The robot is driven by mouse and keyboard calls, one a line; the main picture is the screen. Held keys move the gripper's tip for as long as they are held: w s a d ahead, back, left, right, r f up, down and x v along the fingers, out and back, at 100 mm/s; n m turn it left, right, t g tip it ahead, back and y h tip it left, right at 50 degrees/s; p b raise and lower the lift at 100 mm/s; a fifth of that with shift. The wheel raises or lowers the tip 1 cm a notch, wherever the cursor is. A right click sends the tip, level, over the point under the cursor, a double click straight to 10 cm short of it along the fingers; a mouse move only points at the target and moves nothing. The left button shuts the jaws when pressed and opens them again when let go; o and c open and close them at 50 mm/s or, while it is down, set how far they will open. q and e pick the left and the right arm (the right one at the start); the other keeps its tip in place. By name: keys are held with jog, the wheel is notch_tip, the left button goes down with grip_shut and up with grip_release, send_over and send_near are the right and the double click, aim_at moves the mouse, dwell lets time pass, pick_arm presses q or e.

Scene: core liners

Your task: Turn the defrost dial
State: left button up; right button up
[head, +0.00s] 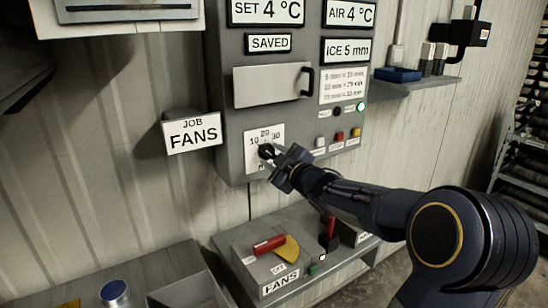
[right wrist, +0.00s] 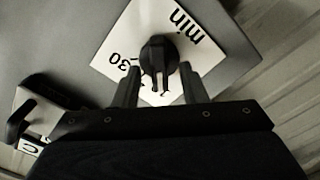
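The defrost dial (head: 265,151) is a black knob on a white plate (head: 252,131) marked 10, 20 and 30, low on the grey control panel. My right gripper (head: 275,154) reaches it from the right and partly covers the plate. In the right wrist view the dial (right wrist: 158,56) stands between the tips of my right gripper (right wrist: 160,72), one finger on each side. The fingers are apart, and I cannot tell whether they touch the knob. The plate there shows "min" and "30". My left gripper is not in view.
The panel has a handled cover (head: 270,86) above the dial and small coloured buttons (head: 339,136) to the right. A FANS sign (head: 193,133) sticks out at left. Below, a fans box (head: 262,262) carries a red handle (head: 269,244). A shelf with a blue tray (head: 398,74) is at right.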

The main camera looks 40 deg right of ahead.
jog(key=s, duration=0.7)
jog(key=shift+s+a, duration=0.4)
jog(key=shift+a, duration=0.05)
